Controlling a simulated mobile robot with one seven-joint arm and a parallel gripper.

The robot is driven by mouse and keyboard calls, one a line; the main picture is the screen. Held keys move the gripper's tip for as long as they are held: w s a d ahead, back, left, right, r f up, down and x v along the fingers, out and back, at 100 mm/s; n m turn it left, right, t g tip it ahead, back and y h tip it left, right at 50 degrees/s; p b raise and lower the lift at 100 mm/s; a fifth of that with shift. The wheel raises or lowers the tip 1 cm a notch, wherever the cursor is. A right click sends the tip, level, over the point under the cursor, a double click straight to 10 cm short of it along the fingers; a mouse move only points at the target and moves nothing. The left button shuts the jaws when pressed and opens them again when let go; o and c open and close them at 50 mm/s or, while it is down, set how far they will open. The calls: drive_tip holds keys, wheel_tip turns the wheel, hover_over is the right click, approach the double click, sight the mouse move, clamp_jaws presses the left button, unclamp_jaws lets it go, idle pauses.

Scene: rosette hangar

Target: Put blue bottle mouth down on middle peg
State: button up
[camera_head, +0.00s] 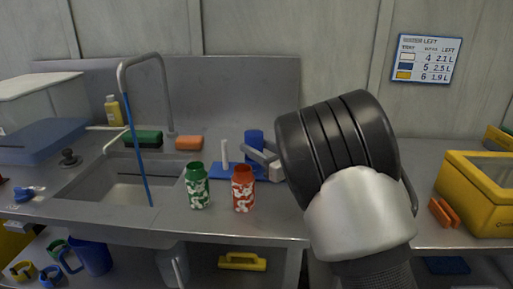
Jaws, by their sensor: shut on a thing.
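The blue bottle (254,137) stands up in front of the back wall of the counter, at or over the right part of a blue peg rack (222,171). My gripper (259,156) is shut on it from the right. The grey fingers cover its middle, and I cannot tell which end its mouth is at or whether a peg is inside it. One white peg (224,153) rises bare from the rack's left part. Any other pegs are hidden by the bottle, the gripper or the red container.
A green-and-white container (197,186) and a red-and-white container (243,188) stand in front of the rack. A sink with a tall faucet (163,95) is on the left. A yellow case (480,195) is at the right. My arm hides the counter right of centre.

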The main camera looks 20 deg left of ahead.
drive_tip(key=shift+f+b, duration=0.55)
drive_tip(key=shift+f, duration=0.1)
drive_tip(key=o, duration=1)
drive_tip(key=p+v, duration=0.1)
drive_tip(key=v, duration=1.6)
drive_tip(key=shift+s+d, duration=0.15)
